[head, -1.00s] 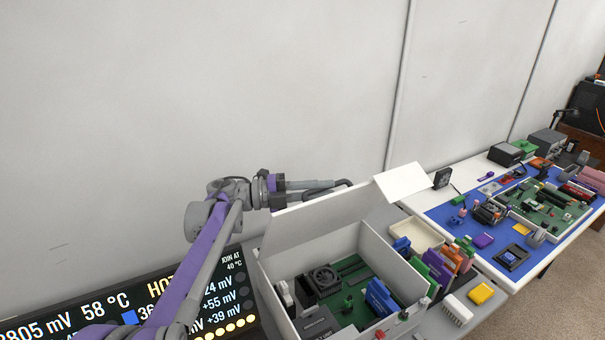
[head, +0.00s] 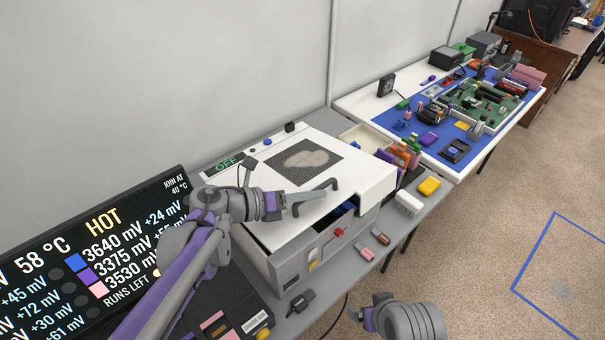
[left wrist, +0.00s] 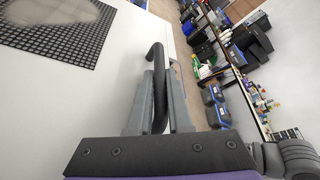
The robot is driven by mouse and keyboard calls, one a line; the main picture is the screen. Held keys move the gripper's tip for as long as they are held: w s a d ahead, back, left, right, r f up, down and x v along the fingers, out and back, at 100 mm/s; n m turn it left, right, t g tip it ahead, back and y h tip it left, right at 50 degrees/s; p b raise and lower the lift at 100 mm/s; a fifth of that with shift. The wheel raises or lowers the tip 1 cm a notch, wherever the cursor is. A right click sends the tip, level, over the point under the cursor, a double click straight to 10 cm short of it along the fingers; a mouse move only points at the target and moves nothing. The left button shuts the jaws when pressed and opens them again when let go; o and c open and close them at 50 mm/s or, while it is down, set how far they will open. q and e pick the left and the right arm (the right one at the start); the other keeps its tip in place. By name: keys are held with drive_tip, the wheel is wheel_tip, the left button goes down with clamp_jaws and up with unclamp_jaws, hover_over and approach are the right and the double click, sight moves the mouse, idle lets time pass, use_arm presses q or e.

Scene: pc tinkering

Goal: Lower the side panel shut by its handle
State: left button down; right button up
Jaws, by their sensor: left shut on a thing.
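The white side panel (head: 368,172), with a dark mesh vent (head: 305,160), lies over the top of the PC case (head: 300,262), close to level. A dark gap with blue inside shows under its front right edge. Its dark bar handle (head: 333,184) stands near the front edge. My left gripper (head: 322,193) is shut on the handle. In the left wrist view the fingers (left wrist: 158,85) sit on both sides of the handle (left wrist: 157,55). Part of my right arm shows at the bottom of the head view; its fingers cannot be made out.
A lit display (head: 95,250) stands left of the case. A tray (head: 365,137) and coloured cards (head: 405,155) are to its right. A white block (head: 408,202) and yellow block (head: 429,186) lie on the grey bench. A table with a blue mat (head: 395,130) stands beyond.

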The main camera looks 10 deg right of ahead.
sight(314, 212)
use_arm(q)
drive_tip(key=shift+m+y, duration=0.4)
drive_tip(key=shift+m, duration=0.3)
drive_tip(key=f, duration=0.1)
drive_tip(key=f+b, duration=0.1)
drive_tip(key=f, duration=0.1)
drive_tip(key=s+f, duration=0.1)
drive_tip(key=f, duration=0.1)
drive_tip(key=shift+d+b, duration=0.3)
drive_tip(key=shift+b, duration=0.05)
drive_tip(key=c, duration=1.1)
unclamp_jaws()
drive_tip(key=shift+w, duration=0.1)
drive_tip(key=v, duration=1.1)
drive_tip(key=shift+d+f+p, duration=0.1)
drive_tip(key=shift+p, duration=0.25)
